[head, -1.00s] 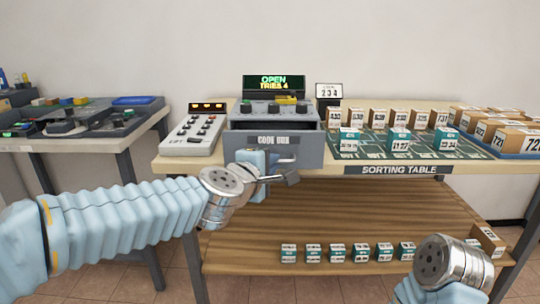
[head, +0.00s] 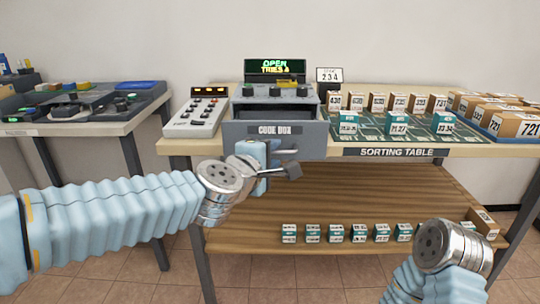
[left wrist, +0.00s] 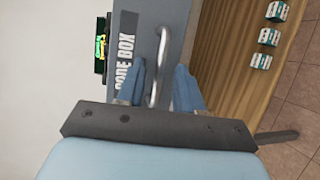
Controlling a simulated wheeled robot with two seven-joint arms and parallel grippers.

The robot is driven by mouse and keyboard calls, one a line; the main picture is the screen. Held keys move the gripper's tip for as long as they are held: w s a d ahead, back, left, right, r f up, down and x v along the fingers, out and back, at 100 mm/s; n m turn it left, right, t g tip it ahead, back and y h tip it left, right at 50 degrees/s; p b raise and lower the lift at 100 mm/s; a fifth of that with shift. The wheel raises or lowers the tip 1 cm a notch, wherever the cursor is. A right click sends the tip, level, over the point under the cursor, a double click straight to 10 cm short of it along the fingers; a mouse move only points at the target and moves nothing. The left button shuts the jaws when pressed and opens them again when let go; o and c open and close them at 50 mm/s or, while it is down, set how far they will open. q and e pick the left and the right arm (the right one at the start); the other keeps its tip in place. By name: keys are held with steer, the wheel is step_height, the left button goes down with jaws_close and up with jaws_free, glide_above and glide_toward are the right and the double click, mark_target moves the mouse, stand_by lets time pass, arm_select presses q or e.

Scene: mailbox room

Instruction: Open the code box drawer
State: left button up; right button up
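The grey code box (head: 272,92) stands on the table, its green display (head: 275,68) reading OPEN. Its drawer (head: 272,129), labelled CODE BOX, is pulled partly out, and the dark inside shows over the front. My left gripper (head: 268,163) is at the drawer front. In the left wrist view, the metal handle (left wrist: 164,42) lies between the blue fingers of my left gripper (left wrist: 160,72). The fingers are apart, with a gap visible on each side of the handle.
A white keypad panel (head: 198,113) stands left of the box. Boxes and teal cartons stand on the sorting table (head: 380,151) to the right. Below is a wooden shelf (head: 350,195) with several small cartons. Another table (head: 80,127) stands at the left.

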arm_select(q)
steer(key=p+v, duration=0.2)
steer(key=v, duration=1.1)
steer(key=shift+s+a+p, duration=0.15)
steer(key=shift+s+p, duration=0.2)
steer(key=shift+r, duration=0.1)
steer(key=w+a+f+m+g+y, duration=0.1)
steer(key=w+f+m+g+y, duration=0.15)
steer(key=f, duration=1.25)
steer(key=w+a+f+m+g+y, duration=0.15)
steer(key=w+f+m+g, duration=0.25)
steer(key=f, duration=1.2)
steer(key=s+a+f+m+g+h, duration=0.1)
steer(key=s+f+m+g, duration=0.2)
steer(key=s+f, duration=0.6)
steer(key=s+a+f+m+g+h, duration=0.1)
steer(key=s+f+m+g, duration=0.2)
steer(key=s+f, duration=0.5)
step_height(320, 180, down, 8)
steer(key=shift+s+f+g, duration=0.1)
steer(key=shift+s+g, duration=0.3)
steer(key=shift+g, duration=0.35)
